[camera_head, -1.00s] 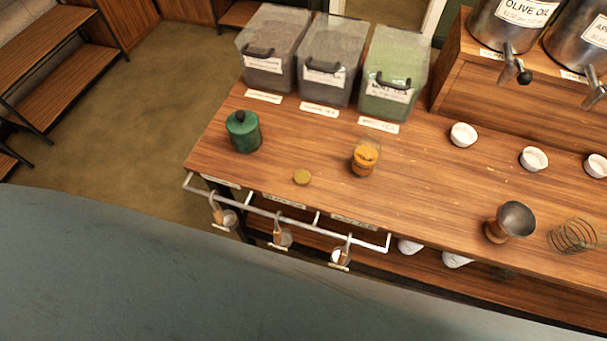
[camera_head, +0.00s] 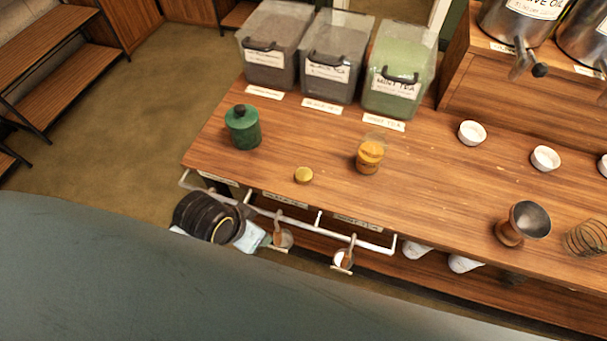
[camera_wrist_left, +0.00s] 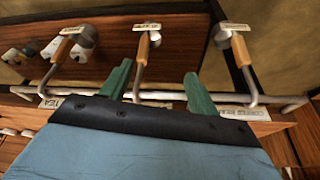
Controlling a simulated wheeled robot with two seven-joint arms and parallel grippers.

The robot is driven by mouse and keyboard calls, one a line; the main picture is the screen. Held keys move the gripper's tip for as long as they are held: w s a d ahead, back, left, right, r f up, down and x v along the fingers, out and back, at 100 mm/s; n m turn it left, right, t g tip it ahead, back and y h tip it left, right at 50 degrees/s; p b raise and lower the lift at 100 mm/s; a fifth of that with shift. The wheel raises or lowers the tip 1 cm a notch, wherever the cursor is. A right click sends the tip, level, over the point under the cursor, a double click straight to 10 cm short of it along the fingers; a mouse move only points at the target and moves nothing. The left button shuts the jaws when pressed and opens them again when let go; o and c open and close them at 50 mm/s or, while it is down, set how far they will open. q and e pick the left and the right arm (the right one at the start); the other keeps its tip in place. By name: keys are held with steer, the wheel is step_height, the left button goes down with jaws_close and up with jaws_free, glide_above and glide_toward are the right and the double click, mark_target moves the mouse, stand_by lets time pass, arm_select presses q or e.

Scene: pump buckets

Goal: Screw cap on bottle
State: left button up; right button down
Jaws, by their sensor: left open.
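The bottle (camera_head: 369,157) is a small clear jar with orange contents, standing upright on the wooden counter. A round yellow-gold cap (camera_head: 303,175) lies on the counter to its left, apart from it, near the front edge. In the head view, a black and pale-blue part of my left arm shows below the counter's left front corner; its fingertips cannot be made out there. In the left wrist view my left gripper (camera_wrist_left: 158,84) is open, its green fingers apart near the rail. Neither bottle nor cap shows in that view. My right gripper is out of view.
A white rail (camera_head: 330,229) with hanging scoops (camera_head: 345,257) runs along the counter front; it also shows in the wrist view (camera_wrist_left: 165,96). A green canister (camera_head: 243,130) stands left. Bins (camera_head: 333,70), white bowls (camera_head: 472,132) and a copper cup (camera_head: 510,231) stand around. Counter between cap and bottle is clear.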

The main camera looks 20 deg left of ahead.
arm_select(q)
steer(key=w+d+r+m+g+h, duration=0.1)
steer(key=w+d+r+m+h, duration=0.1)
steer(key=w+d+r+m, duration=0.45)
steer(key=w+d+r+m+g+h, duration=0.1)
steer(key=w+d+r+m, duration=0.3)
steer(key=d+m, duration=0.45)
steer(key=w+a+r+m+g+y, duration=0.1)
steer(key=w+a+r+m+y, duration=0.3)
steer(key=a+m, duration=0.4)
step_height(320, 180, up, 2)
steer(key=shift+w+a+r+m+g, duration=0.3)
steer(key=shift+w+a+m, duration=0.1)
steer(key=shift+w, duration=0.15)
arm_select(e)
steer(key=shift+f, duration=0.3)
arm_select(q)
steer(key=shift+d, duration=0.1)
steer(key=b, duration=0.2)
glide_above(302, 172)
step_height(302, 172, down, 8)
steer(key=shift+r, duration=0.25)
steer(key=shift+f, duration=0.35)
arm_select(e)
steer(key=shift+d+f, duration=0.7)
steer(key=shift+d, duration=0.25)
